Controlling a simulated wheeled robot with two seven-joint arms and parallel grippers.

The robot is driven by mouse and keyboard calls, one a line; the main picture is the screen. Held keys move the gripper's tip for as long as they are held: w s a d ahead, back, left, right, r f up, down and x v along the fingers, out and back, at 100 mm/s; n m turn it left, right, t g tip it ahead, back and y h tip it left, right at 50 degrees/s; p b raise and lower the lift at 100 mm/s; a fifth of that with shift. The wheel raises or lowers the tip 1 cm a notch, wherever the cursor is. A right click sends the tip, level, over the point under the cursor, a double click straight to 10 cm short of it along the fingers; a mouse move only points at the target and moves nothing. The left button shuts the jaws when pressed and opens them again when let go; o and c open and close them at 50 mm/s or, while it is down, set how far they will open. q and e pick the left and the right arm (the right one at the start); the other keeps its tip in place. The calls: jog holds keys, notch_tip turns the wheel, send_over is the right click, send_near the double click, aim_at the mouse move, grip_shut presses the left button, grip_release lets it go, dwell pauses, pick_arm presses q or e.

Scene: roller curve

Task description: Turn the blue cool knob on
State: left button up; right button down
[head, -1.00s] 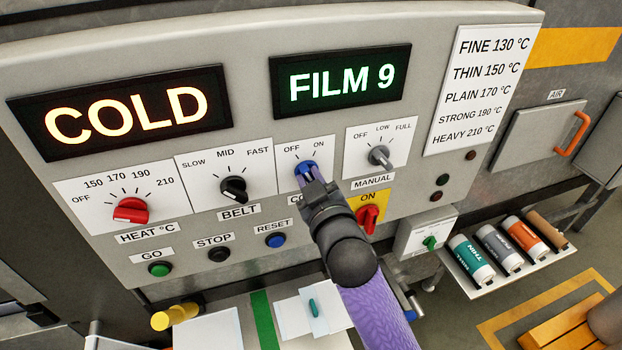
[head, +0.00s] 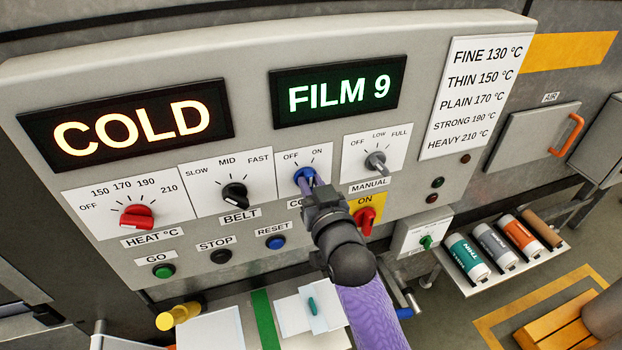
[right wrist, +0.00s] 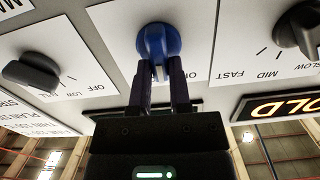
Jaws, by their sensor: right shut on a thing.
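The blue cool knob (head: 304,175) sits on a white plate marked OFF and ON, in the middle of the grey control panel. Its lower part is hidden by my right gripper (head: 312,185) in the head view. In the right wrist view the blue knob (right wrist: 158,42) is upside down at top centre, and the two dark fingers of my right gripper (right wrist: 161,75) reach up to it, one on each side. The right gripper is shut on the knob's grip. Exactly where the knob points is hard to tell behind the fingers. My left gripper is not in view.
The black belt knob (head: 235,194) is left of the blue knob, and the grey knob (head: 376,162) is right of it. The red heat knob (head: 137,216), red manual switch (head: 366,220) and blue reset button (head: 276,242) are close by. Displays read COLD and FILM 9.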

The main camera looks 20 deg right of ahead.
jog(key=shift+d+m+p, duration=0.2)
jog(key=shift+m+p, duration=0.6)
jog(key=shift+m, duration=1.4)
jog(key=c, duration=0.6)
grip_release()
jog(key=shift+o, duration=0.2)
jog(key=shift+f, duration=0.1)
jog(key=s+b, duration=0.1)
jog(key=s, duration=0.9)
jog(key=shift+d, duration=0.15)
